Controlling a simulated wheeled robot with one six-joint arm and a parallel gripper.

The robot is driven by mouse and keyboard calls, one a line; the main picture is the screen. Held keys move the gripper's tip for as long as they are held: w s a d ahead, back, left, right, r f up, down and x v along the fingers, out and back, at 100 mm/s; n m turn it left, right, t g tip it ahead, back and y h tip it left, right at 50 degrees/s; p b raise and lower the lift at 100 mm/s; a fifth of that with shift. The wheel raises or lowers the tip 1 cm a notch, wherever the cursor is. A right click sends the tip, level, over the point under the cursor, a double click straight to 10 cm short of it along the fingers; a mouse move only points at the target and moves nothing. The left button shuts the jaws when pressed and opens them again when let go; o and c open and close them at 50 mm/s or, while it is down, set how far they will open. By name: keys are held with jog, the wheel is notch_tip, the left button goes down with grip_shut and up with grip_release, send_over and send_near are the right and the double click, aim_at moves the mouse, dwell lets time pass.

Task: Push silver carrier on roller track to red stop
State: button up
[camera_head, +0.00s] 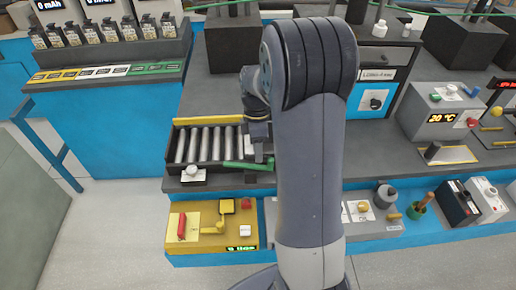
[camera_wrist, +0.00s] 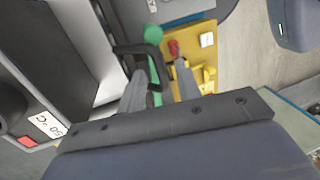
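The roller track (camera_head: 208,146) is a dark frame with several silver rollers and a yellow strip along its back edge, in the head view. I cannot make out a separate silver carrier or a red stop there; my arm covers the track's right end. A green handle (camera_head: 246,166) lies at the front right of the track. My gripper (camera_head: 258,150) is low over that end. In the wrist view my gripper (camera_wrist: 160,70) has its fingers apart, with the green handle (camera_wrist: 152,34) showing between and beyond them. I cannot tell whether they touch it.
A white knob (camera_head: 191,171) is at the track's front left. A yellow panel (camera_head: 212,238) with a red handle (camera_head: 182,226) is below it. A grey 20 °C box (camera_head: 437,115) stands at right, and a battery rack (camera_head: 110,52) at upper left.

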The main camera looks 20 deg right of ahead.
jog(key=v, duration=1)
jog(key=shift+r+b, duration=0.35)
jog(key=shift+w, duration=0.1)
jog(key=x, duration=1)
jog(key=shift+f+p, duration=0.15)
jog(key=shift+p, duration=0.25)
jog(key=shift+a+f, duration=0.25)
jog(key=shift+f, duration=0.05)
jog(key=shift+w+a, duration=0.25)
jog(key=shift+a, duration=0.45)
